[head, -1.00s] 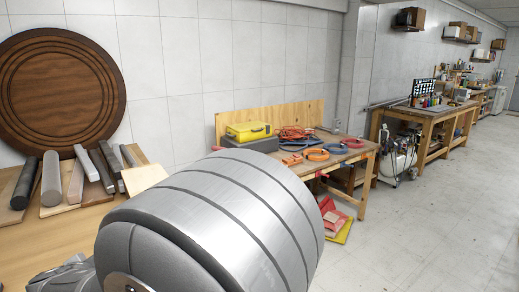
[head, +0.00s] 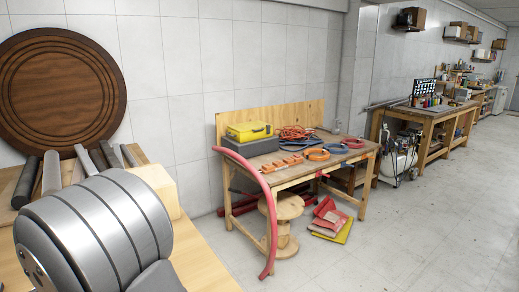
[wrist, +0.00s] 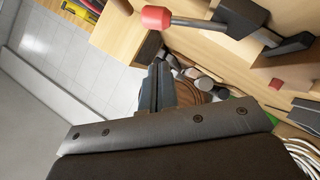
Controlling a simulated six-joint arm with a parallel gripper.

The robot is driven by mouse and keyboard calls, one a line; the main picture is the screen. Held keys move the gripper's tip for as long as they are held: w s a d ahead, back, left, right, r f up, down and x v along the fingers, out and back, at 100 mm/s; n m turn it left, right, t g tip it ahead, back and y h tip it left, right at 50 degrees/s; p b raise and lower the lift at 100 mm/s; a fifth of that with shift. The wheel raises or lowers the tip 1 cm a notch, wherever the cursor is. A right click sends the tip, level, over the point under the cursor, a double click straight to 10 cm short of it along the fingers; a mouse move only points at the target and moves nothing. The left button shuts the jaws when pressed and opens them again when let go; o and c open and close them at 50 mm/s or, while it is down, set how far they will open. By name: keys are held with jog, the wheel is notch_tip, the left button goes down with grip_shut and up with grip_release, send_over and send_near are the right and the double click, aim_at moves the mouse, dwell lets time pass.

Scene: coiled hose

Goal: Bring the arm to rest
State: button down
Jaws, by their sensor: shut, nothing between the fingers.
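My gripper (wrist: 159,72) shows in the wrist view as two dark fingers, shut together with nothing between them. It is not visible in the head view, where only a large grey link of my arm shows at the lower left. In the wrist view, white coiled hose (wrist: 302,157) shows at the lower right edge, apart from the fingers. A lever with a red knob (wrist: 156,17) stands on a wooden surface (wrist: 210,50) beyond the fingertips, also apart from them.
In the head view, a wooden workbench (head: 300,172) holds a yellow case (head: 249,131) and coloured rings. A red hose (head: 262,195) curves down at its left end. A stool (head: 287,208) stands below. Grey and dark bars (head: 52,172) lie beside my arm. The right floor is clear.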

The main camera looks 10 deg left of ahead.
jog(key=s+a+n+t+h, duration=0.1)
jog(key=s+a+n+t, duration=0.1)
jog(key=shift+s+a+n+t, duration=0.3)
jog(key=shift+s+n, duration=0.05)
jog(key=shift+n, duration=0.05)
jog(key=s+a+n+t, duration=0.2)
jog(key=n, duration=0.1)
jog(key=shift+s+a+f+t, duration=0.3)
jog(key=shift+s, duration=0.1)
